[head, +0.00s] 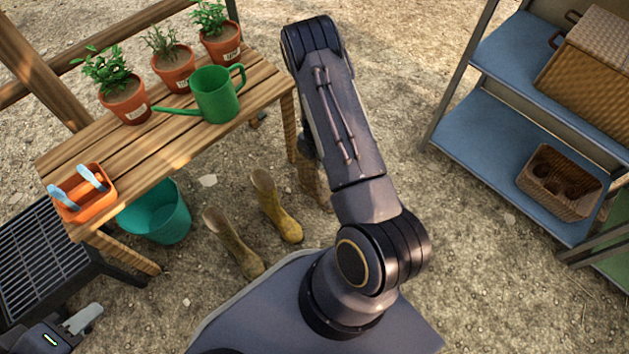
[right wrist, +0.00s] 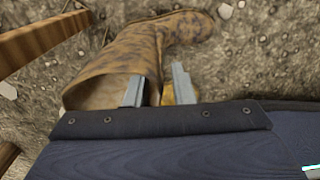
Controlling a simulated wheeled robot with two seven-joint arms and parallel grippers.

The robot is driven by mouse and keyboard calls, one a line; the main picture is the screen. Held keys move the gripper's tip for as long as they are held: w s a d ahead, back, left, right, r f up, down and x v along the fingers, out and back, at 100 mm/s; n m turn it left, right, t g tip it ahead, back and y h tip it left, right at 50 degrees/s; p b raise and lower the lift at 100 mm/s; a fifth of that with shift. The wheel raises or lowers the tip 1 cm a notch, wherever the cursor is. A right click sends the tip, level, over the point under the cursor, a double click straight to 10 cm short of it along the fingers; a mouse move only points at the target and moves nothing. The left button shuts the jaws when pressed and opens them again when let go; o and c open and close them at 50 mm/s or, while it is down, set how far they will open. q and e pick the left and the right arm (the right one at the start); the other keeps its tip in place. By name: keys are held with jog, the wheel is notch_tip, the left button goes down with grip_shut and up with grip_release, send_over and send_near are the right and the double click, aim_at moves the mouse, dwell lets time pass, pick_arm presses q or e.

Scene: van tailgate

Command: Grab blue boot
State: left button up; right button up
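No blue boot shows in either view. Two muddy yellow-brown boots, a left one (head: 232,243) and a middle one (head: 276,205), stand on the ground in the head view. A brown mottled boot (head: 314,183) is partly hidden behind my right arm. In the right wrist view a brown mottled boot (right wrist: 120,68) fills the upper middle, its opening towards me. My right gripper (right wrist: 160,88) is open at its rim, the left finger overlapping the shaft; contact is unclear. My left gripper (head: 84,319) is at the lower left, empty, its opening unclear.
A wooden bench (head: 160,150) holds potted plants, a green watering can (head: 215,95) and an orange tray (head: 85,196). A teal bucket (head: 158,212) stands below. A dark grate (head: 40,255) is left. A blue shelf (head: 500,150) with baskets is right.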

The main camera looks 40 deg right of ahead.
grip_shut()
dwell(1.1)
